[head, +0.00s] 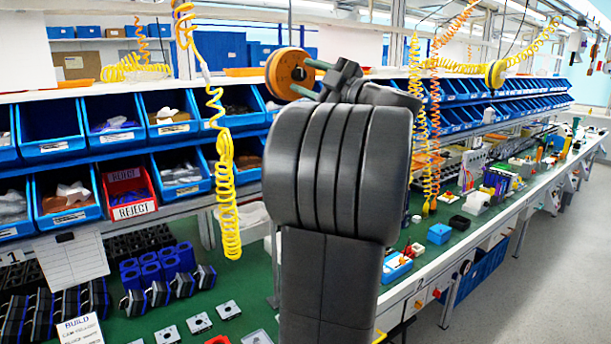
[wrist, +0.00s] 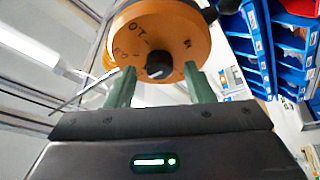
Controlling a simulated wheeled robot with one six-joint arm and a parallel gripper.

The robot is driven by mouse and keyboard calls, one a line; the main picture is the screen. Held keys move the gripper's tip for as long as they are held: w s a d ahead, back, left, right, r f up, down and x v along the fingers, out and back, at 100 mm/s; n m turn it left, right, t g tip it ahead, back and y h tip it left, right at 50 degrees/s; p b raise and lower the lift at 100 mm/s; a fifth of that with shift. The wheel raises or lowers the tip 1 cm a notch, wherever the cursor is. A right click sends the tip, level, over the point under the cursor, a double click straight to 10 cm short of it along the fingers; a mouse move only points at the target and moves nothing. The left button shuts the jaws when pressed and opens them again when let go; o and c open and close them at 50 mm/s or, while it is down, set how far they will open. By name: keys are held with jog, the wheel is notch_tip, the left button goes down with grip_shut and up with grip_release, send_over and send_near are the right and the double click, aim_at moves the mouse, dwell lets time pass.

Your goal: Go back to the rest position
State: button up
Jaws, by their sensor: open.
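The rotary switch is an orange round body (head: 289,74) with a dark rim, in front of my arm's end in the head view. In the wrist view its orange face (wrist: 158,45) shows dark letters and a black knob (wrist: 159,66) at its lower middle. My gripper (wrist: 160,84) has two green fingers, one on each side of the knob and apart from each other. A gap shows between the fingers and the knob, so it is not gripped. In the head view my gripper (head: 312,78) is partly hidden by my dark arm.
Blue bins (head: 110,118) line the shelves behind, with a red REJECT bin (head: 130,194) among them. Yellow coiled hoses (head: 224,165) hang left of my arm. The green workbench (head: 240,290) carries several parts. The grey floor (head: 540,280) at right is clear.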

jog(key=shift+w+a+m, duration=0.1)
jog(key=shift+a+m, duration=0.1)
jog(key=shift+m, duration=0.7)
jog(key=m, duration=0.1)
jog(key=m+t+p, duration=0.1)
jog(key=m+t, duration=0.1)
jog(key=shift+s+r+m+h, duration=0.15)
jog(key=shift+s+m+h, duration=0.15)
jog(key=shift+m, duration=0.1)
jog(key=m+t+h+p, duration=0.1)
jog(key=m, duration=0.1)
jog(key=m+t+h+p, duration=0.1)
jog(key=m, duration=0.2)
jog(key=m+t+p, duration=0.1)
jog(key=m, duration=0.2)
jog(key=shift+a+t+h+p, duration=0.2)
jog(key=shift+t+h+p, duration=0.1)
jog(key=shift+h, duration=0.1)
jog(key=b+v, duration=0.3)
jog(key=v, duration=0.7)
jog(key=shift+f+b, duration=0.25)
jog(key=shift+b, duration=0.1)
jog(key=shift+d, duration=0.2)
